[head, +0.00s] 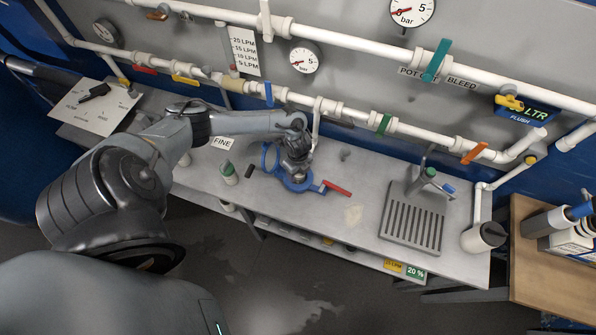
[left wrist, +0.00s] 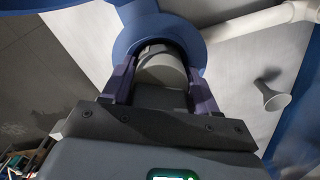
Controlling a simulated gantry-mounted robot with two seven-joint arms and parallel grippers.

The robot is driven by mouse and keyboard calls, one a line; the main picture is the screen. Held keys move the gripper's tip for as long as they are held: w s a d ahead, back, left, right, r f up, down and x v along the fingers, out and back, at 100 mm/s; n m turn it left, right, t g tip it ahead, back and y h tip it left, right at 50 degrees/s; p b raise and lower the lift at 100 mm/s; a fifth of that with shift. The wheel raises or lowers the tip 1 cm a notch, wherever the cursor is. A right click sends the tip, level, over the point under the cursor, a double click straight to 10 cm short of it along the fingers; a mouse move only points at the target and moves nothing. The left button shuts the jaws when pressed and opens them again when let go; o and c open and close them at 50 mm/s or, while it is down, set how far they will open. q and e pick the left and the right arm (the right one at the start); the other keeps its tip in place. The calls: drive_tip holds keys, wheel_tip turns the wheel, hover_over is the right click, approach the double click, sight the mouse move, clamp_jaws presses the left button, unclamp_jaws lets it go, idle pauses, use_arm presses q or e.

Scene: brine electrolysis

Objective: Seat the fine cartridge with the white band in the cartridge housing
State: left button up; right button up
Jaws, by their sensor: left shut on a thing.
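My left gripper (head: 296,168) points down over the blue cartridge housing (head: 301,186) on the grey bench. In the left wrist view, the left gripper (left wrist: 163,75) is shut on a pale grey-white cylinder, the fine cartridge (left wrist: 162,72), with one purple finger on each side. The cartridge's far end lies within the housing's round blue rim (left wrist: 203,40); how deep it sits is hidden. I cannot make out its white band. My right gripper is not in view.
A white bottle with a green top (head: 229,174) and a short black cylinder (head: 249,171) stand left of the housing. A red-handled bar (head: 337,188) lies to its right. A blue loop (head: 270,156) is close behind. A drain grate (head: 412,222) is farther right. White pipes run along the wall.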

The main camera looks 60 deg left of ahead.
use_arm(q)
drive_tip(key=shift+f, duration=0.35)
idle(0.7)
idle(0.7)
drive_tip(key=o, duration=1.2)
drive_tip(key=shift+w, duration=0.1)
drive_tip(key=shift+o, duration=0.5)
